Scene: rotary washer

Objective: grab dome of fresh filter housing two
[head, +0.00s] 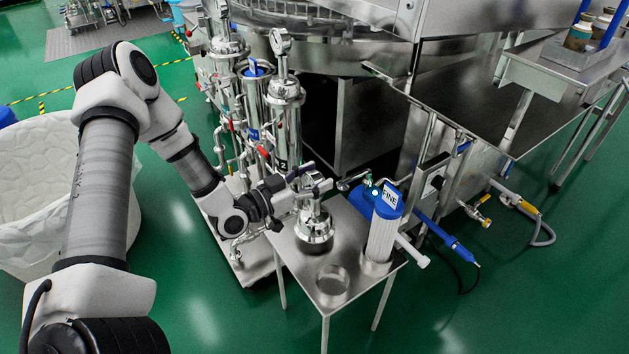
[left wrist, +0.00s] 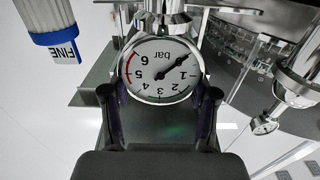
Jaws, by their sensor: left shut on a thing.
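The steel dome (head: 314,228) is at the small steel table, with a pressure gauge on top. I cannot tell if its rim touches the table. My left gripper (head: 306,186) is over it and shut on the gauge part. In the left wrist view the round gauge dial (left wrist: 160,72) sits between the two fingers (left wrist: 160,97), and shiny metal shows beyond it. My right gripper is not in view.
The small table (head: 355,235) carries a white cartridge with a blue FINE cap (head: 383,225) close right of the dome and a low round dish (head: 333,283) in front. Other gauge-topped housings (head: 228,50) and pipes crowd behind. A white bin (head: 35,205) is at left.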

